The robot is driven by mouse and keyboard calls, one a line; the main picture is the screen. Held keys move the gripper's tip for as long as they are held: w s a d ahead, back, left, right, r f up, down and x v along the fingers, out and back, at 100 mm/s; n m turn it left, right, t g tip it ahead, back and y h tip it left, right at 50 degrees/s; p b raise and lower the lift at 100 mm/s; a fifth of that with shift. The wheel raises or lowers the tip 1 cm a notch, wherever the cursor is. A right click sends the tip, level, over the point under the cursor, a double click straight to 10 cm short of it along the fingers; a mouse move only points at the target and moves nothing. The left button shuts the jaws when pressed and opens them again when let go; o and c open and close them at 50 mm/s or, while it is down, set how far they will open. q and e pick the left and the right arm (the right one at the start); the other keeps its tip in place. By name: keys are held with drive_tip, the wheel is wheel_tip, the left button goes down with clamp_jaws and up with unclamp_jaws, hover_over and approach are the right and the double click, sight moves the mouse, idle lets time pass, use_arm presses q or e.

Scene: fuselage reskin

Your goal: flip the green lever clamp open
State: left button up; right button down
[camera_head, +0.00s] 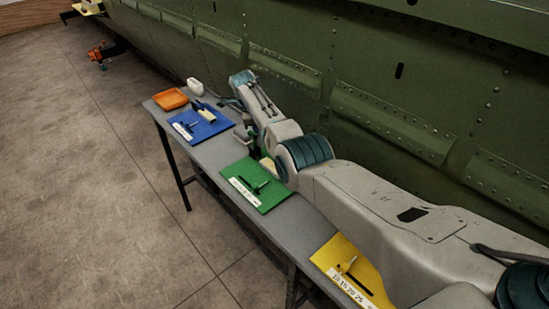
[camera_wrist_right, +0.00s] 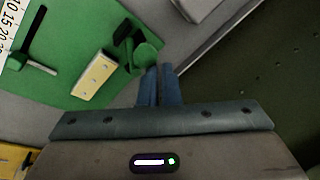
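The green board (camera_head: 270,200) lies on the grey table. Its green lever clamp (camera_wrist_right: 126,44) shows in the right wrist view, with dark metal parts and a rounded green end; in the head view my right arm mostly hides it. A cream block (camera_wrist_right: 93,75) sits beside the clamp, and it also shows in the head view (camera_head: 267,165). My right gripper (camera_wrist_right: 160,70) is over the board with its fingers close together, tips at the clamp's rounded green end. I cannot tell whether they touch it. My left gripper is not in view.
A blue board (camera_head: 212,129) and orange tray (camera_head: 171,99) lie farther along the table, a yellow board (camera_head: 340,250) nearer. The green riveted fuselage wall (camera_head: 400,70) runs close behind the table.

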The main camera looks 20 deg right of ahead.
drive_tip(key=shift+w+a+r, duration=0.1)
drive_tip(key=shift+w+r, duration=0.05)
drive_tip(key=shift+r, duration=0.05)
idle(0.3)
drive_tip(key=shift+p+v, duration=0.75)
drive_tip(key=shift+v, duration=0.05)
